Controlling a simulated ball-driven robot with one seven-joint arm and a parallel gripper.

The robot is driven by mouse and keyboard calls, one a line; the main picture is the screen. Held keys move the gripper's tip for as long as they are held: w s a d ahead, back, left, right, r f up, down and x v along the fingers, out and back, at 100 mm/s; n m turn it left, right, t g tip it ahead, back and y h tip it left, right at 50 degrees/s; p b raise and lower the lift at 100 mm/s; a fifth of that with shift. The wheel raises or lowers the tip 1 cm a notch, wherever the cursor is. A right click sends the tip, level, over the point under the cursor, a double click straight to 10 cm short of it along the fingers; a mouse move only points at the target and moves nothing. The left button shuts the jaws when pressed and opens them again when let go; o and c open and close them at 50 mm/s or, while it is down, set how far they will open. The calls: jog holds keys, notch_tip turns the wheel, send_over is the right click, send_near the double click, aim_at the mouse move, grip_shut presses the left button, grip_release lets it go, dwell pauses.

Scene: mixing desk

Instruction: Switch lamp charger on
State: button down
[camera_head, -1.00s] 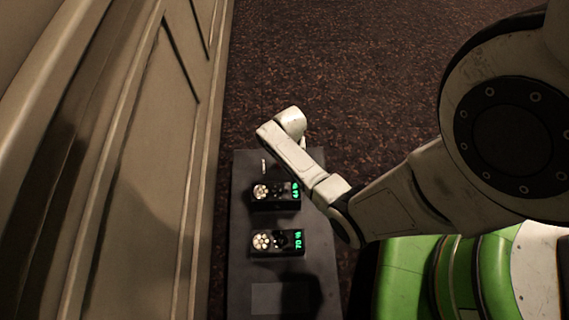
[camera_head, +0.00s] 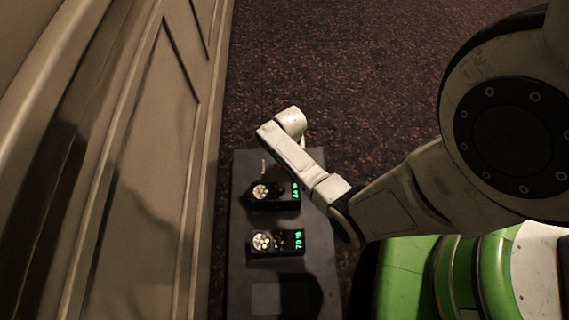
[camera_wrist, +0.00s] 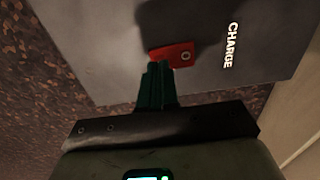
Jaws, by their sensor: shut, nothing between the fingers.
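A red switch (camera_wrist: 172,54) sits on a grey panel beside the white word CHARGE in the wrist view. My gripper (camera_wrist: 155,72) is shut with nothing between its dark green fingers. Its tips are at the left part of the switch and partly cover it; I cannot tell if they touch. Two black lamp units lie on the grey desk (camera_head: 242,295) in the head view, an upper one (camera_head: 288,206) and a lower one (camera_head: 285,252). Each has a round cluster of pale lights and green digits.
A panelled wall (camera_head: 140,180) runs close along the desk's left side. Dark speckled carpet (camera_head: 360,80) lies open beyond and to the right. The two units stand on the desk nearer than my wrist.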

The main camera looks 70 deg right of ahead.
jog(key=shift+f+b, duration=0.65)
jog(key=shift+f, duration=0.25)
dwell(0.7)
jog(key=shift+r, duration=0.1)
notch_tip(320, 180, up, 7)
jog(key=p, duration=0.7)
jog(key=shift+p, duration=0.35)
dwell(0.4)
jog(key=s+a+r+n+t, duration=0.1)
jog(key=s+a+r+n, duration=0.1)
jog(key=a+r+n, duration=0.7)
jog(key=s+a+r+n, duration=0.2)
jog(key=a+r+n, duration=0.3)
jog(key=a+r, duration=0.7)
notch_tip(320, 180, up, 32)
jog(key=d+p, duration=0.1)
jog(key=p, duration=3.1)
jog(key=shift+w+d+r, duration=0.15)
jog(key=shift+d, duration=0.05)
